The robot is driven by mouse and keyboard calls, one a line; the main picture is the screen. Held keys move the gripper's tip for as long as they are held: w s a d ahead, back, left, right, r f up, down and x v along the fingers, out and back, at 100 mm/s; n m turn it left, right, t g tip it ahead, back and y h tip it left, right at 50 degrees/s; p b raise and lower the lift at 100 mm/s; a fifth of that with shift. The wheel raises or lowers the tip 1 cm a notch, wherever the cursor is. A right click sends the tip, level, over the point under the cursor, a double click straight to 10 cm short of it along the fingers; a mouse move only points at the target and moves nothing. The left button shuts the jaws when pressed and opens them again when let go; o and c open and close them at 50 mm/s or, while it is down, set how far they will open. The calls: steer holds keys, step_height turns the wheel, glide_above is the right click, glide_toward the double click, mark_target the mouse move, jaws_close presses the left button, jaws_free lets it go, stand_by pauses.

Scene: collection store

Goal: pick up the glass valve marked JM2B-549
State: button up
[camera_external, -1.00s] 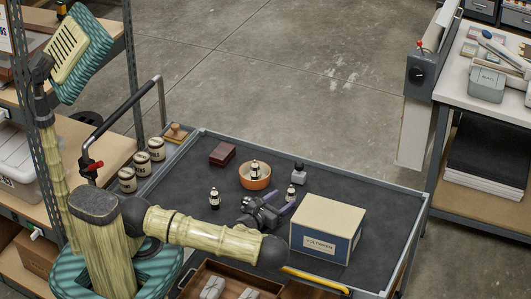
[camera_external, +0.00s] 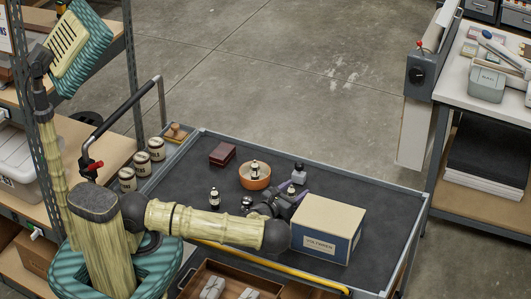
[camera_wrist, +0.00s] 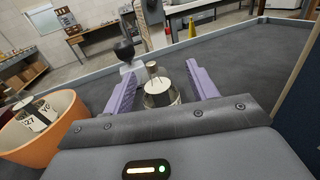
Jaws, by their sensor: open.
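My gripper (camera_wrist: 160,72) is open, with its two purple fingers pointing forward. A small pale cylindrical valve (camera_wrist: 161,94) with a metallic band stands between the fingers in the wrist view; I see a gap on either side of it. In the external view my gripper (camera_external: 284,199) is low over the dark cart top, left of the box, and largely covers that valve (camera_external: 291,189). Another dark valve with a white label (camera_external: 214,198) stands to the left. One more valve (camera_external: 255,169) is in the orange bowl (camera_external: 256,183). The marking JM2B-549 cannot be read on any of them.
A cream and blue box (camera_external: 327,222) stands close to the right of my gripper. A grey-knobbed object (camera_external: 299,173) stands just beyond the fingers. A dark red box (camera_external: 222,154) lies at the back left. The right part of the cart is clear.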

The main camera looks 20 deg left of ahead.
stand_by(0.4)
steer(key=c, duration=1.1)
steer(key=shift+o, duration=0.2)
steer(key=shift+r, duration=0.1)
step_height(320, 180, up, 10)
steer(key=shift+f+b, duration=0.1)
steer(key=shift+b, duration=0.45)
